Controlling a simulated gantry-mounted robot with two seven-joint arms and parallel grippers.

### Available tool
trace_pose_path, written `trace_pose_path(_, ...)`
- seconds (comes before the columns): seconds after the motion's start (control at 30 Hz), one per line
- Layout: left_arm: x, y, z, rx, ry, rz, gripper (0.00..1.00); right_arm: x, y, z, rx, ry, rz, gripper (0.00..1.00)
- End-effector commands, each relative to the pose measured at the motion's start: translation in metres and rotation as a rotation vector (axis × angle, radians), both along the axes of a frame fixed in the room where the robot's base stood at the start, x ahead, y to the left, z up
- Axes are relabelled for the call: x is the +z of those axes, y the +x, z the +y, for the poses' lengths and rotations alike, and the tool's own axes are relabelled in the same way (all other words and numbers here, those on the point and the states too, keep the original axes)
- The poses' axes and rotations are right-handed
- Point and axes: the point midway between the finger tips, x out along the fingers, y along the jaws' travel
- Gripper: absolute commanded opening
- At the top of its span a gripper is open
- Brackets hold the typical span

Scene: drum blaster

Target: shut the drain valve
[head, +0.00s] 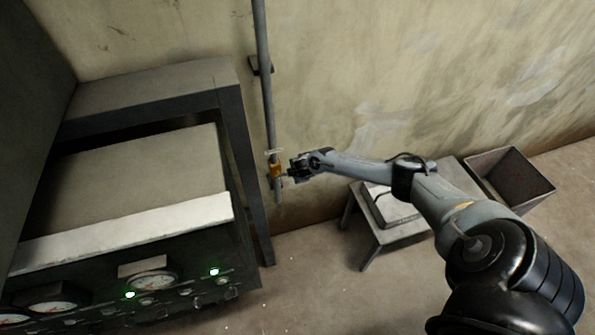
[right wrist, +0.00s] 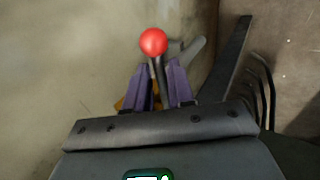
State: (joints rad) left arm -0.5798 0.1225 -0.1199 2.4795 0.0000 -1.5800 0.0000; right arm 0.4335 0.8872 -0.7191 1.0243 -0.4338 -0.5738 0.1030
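The valve has a yellow-orange body (head: 277,171) on a grey vertical pipe (head: 266,100) against the wall. Its lever, a dark stem with a red ball knob (right wrist: 154,42), shows in the right wrist view. My right gripper (head: 288,172) is at the valve, reaching in from the right. In the right wrist view its purple fingers (right wrist: 160,78) stand apart, with the lever's stem between them and the red knob beyond the tips. A narrow gap seems to show beside the stem; firm contact is not visible. Part of the valve body is hidden behind the fingers. My left gripper is not in view.
A dark machine with gauges and green lights (head: 150,280) fills the left, its frame leg (head: 243,160) close to the pipe. A low table (head: 385,235) with a tray and an open bin (head: 530,185) stand right. The floor between is clear.

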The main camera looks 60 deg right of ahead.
Motion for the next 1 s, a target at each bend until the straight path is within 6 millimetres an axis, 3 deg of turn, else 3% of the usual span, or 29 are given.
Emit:
trace_pose_path(0.63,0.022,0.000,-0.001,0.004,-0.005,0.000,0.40,0.071,-0.037,0.028,0.001,-0.002,0.000,0.23)
trace_pose_path(1.0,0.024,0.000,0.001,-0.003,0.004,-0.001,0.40,0.088,-0.046,0.036,-0.001,-0.001,0.001,0.23)
